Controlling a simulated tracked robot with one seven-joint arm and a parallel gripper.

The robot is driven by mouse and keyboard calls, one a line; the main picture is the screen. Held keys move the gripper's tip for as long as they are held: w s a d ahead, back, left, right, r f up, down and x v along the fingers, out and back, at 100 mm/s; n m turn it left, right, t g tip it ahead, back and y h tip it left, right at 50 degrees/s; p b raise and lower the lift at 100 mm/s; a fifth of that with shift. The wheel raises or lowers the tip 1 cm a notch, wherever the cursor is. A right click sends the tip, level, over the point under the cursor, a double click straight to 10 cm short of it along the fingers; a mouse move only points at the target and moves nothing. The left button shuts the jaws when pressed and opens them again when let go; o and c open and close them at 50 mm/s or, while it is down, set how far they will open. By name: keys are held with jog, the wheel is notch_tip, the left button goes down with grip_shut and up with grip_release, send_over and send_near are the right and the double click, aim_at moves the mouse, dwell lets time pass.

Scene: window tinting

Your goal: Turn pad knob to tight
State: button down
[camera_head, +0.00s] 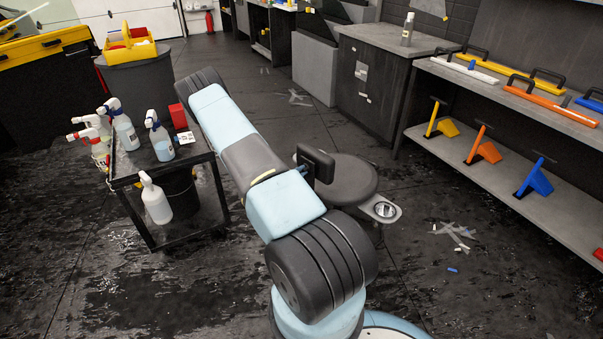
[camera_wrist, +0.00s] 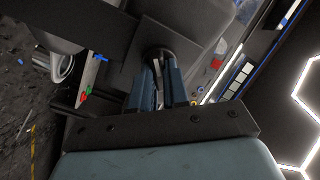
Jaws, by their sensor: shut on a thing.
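In the wrist view my gripper (camera_wrist: 159,72) has its two blue-grey fingers closed around a dark knob (camera_wrist: 157,52), which sits against a dark bracket (camera_wrist: 130,58). The fingers cover much of the knob, and its turn angle cannot be made out. A small red mark and a green mark (camera_wrist: 84,98) show left of the fingers. In the head view a dark pad (camera_head: 317,163) stands upright at the edge of a round stool seat (camera_head: 348,182). My arm runs across the middle of this view, and the gripper cannot be clearly made out there.
A metal cup holder (camera_head: 384,210) sticks out from the stool. A black cart (camera_head: 190,222) with several spray bottles stands at the left. A shelf (camera_head: 455,165) with colored squeegees stands at the right. The wet dark floor (camera_head: 470,290) is mostly open, with some scraps.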

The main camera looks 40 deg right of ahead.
jog(key=shift+w+a+f+m, duration=0.1)
jog(key=shift+w+m, duration=0.05)
jog(key=shift+m, duration=8.65)
jog(key=shift+w+f+m, duration=0.1)
jog(key=shift+m, duration=8.7)
jog(key=c, duration=1.1)
grip_release()
